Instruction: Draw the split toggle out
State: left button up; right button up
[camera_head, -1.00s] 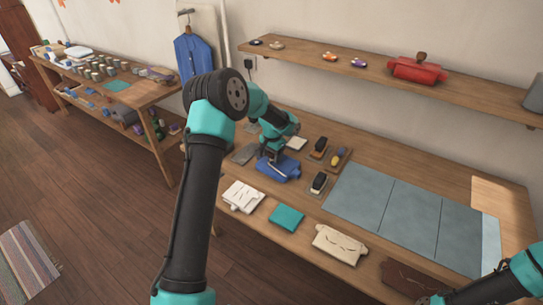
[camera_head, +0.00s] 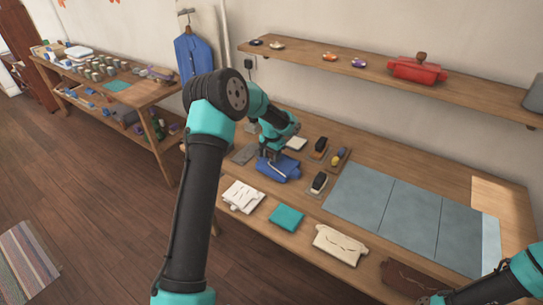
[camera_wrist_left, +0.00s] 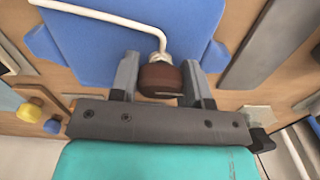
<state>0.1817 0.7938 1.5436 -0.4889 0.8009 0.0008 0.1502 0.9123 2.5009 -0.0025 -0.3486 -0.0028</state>
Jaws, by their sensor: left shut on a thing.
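A blue folded cloth piece (camera_head: 284,172) with side tabs lies on the workbench. It fills much of the left wrist view (camera_wrist_left: 90,50). My left gripper (camera_wrist_left: 160,88) is shut on the brown knob-like handle (camera_wrist_left: 158,77) of a tool with a metal collar. The tool's thin white bent rod (camera_wrist_left: 115,18) extends over the blue piece. In the head view my left gripper (camera_head: 268,154) is just above that piece. Whether the rod touches the cloth I cannot tell. I cannot make out a split toggle. Only part of my right arm shows at lower right; its gripper is out of view.
Small trays with a black-topped item (camera_head: 318,182) and a yellow item (camera_head: 337,160) sit right of the blue piece. White (camera_head: 242,197), teal (camera_head: 287,217) and cream (camera_head: 340,244) cloth pieces line the front edge. A grey-blue mat (camera_head: 390,215) is clear.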

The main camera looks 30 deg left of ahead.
pick_arm(q)
jog(key=shift+c, duration=0.5)
jog(key=shift+r, duration=0.2)
jog(key=shift+r, duration=0.6)
jog(key=shift+r, duration=1.9)
